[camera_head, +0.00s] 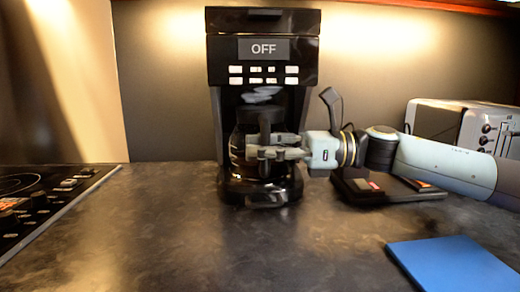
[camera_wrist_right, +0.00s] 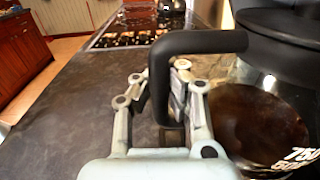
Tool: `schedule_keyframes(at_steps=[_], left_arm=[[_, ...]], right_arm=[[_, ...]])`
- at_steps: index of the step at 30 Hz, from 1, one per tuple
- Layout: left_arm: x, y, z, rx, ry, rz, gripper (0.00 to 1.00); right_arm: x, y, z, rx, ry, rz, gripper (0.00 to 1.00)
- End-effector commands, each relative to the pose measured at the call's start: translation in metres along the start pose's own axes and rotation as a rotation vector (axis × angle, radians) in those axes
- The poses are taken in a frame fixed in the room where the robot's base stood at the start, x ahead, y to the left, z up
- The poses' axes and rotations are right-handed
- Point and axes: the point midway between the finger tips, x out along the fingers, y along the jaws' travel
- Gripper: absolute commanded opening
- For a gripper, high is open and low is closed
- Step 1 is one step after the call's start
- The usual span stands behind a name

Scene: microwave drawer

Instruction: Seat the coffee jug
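The coffee jug (camera_head: 238,146) is glass with a black lid and handle and dark coffee inside. It stands upright in the bay of the black coffee machine (camera_head: 220,75), whose display reads OFF. I cannot tell whether it rests fully on the base plate. My right gripper (camera_head: 262,152) reaches in from the right, in front of the jug. In the right wrist view, the jug (camera_wrist_right: 255,120) is at the right, and its black handle (camera_wrist_right: 162,85) runs down between the fingers of my right gripper (camera_wrist_right: 162,95), which look closed around it. My left gripper is out of view.
A stovetop (camera_head: 60,190) is at the left. A toaster (camera_head: 470,125) and a dark tray (camera_head: 410,193) with small items are at the right. A blue board (camera_head: 455,265) lies at the front right. The counter (camera_head: 180,235) in front of the machine is clear.

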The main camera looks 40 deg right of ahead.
Motion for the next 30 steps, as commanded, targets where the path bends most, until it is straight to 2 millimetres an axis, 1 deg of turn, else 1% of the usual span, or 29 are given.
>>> schedule_keyframes(at_steps=[7, 8, 12, 15, 30], left_arm=[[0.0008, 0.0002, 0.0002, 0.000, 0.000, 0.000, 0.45], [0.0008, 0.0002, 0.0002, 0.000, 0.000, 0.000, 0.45], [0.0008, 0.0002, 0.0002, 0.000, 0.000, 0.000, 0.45], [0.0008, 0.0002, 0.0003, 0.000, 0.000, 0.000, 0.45], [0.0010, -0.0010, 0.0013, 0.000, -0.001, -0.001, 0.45]], right_arm=[[0.0002, 0.0002, 0.0002, -0.001, -0.001, 0.001, 0.00], [0.0002, 0.0002, 0.0002, -0.001, -0.001, 0.001, 0.03], [0.0001, 0.0002, -0.0001, -0.001, -0.001, 0.001, 0.21], [0.0001, 0.0001, -0.0003, 0.000, 0.000, 0.000, 0.33], [-0.0003, -0.0004, -0.0014, 0.002, 0.001, -0.002, 0.33]])
